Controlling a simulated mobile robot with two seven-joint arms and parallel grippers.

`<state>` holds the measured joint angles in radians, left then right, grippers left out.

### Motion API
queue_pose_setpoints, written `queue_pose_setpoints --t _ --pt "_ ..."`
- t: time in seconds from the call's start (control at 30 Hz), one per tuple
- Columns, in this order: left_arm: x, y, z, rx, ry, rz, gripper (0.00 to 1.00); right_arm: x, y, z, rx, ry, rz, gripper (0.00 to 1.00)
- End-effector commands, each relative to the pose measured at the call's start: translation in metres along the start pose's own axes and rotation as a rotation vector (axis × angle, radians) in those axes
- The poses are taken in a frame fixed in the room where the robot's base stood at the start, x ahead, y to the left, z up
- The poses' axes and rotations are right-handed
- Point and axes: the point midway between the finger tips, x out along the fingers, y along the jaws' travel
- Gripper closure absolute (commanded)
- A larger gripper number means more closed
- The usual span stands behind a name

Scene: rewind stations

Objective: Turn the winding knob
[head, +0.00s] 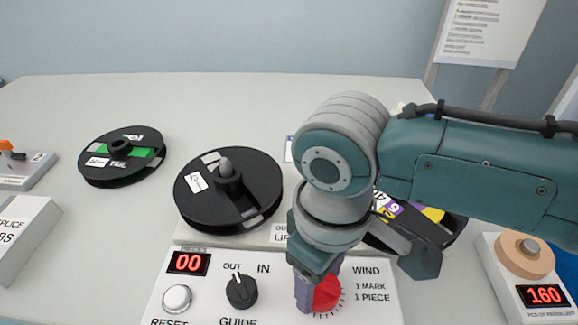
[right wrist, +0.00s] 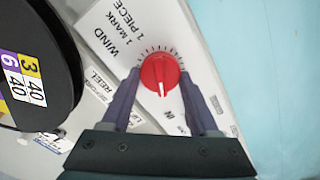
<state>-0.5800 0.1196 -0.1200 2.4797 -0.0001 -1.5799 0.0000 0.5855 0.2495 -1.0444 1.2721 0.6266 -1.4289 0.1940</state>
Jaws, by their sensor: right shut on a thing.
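The winding knob is a red round dial with a white pointer line. It sits on the white panel (head: 375,312) beside the word WIND, within a ring of tick marks. In the head view the knob (head: 327,292) is partly hidden by my right gripper (head: 318,290). In the right wrist view the knob (right wrist: 160,74) lies between the tips of my right gripper (right wrist: 160,85), which is shut on it. My left gripper is not in view.
A black guide knob (head: 241,291), a white reset button (head: 177,299) and a red display (head: 188,262) reading 00 share the panel. A black reel (head: 205,215) stands behind. Another reel with numbered labels (right wrist: 45,50) is close to my right gripper. A display reading 160 (head: 543,296) is at right.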

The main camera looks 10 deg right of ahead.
Motion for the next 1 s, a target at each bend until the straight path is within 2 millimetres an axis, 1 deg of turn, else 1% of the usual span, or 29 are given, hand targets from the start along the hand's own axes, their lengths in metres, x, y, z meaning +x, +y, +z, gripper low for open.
queue_pose_setpoints --t 0.27,0.3,0.53,0.77,0.83,0.93,1.0 --pt "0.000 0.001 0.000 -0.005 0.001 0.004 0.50 0.000 0.000 0.000 -0.008 0.000 -0.001 0.95" --pt "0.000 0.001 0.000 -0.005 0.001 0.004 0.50 0.000 0.000 0.000 -0.008 0.000 -0.001 0.36" --pt "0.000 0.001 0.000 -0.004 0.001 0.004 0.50 0.000 0.000 0.000 -0.007 0.000 -0.001 0.10" --pt "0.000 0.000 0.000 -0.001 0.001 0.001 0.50 0.000 0.000 0.000 -0.006 0.000 -0.001 0.09" --pt "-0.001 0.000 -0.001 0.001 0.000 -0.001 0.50 -0.003 0.000 -0.001 -0.006 0.001 -0.001 0.09" --pt "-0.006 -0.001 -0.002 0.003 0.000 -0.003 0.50 -0.015 0.000 -0.001 -0.006 0.002 -0.001 0.09" --pt "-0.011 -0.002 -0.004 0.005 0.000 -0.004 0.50 -0.028 -0.001 -0.001 -0.008 0.003 -0.001 0.09"
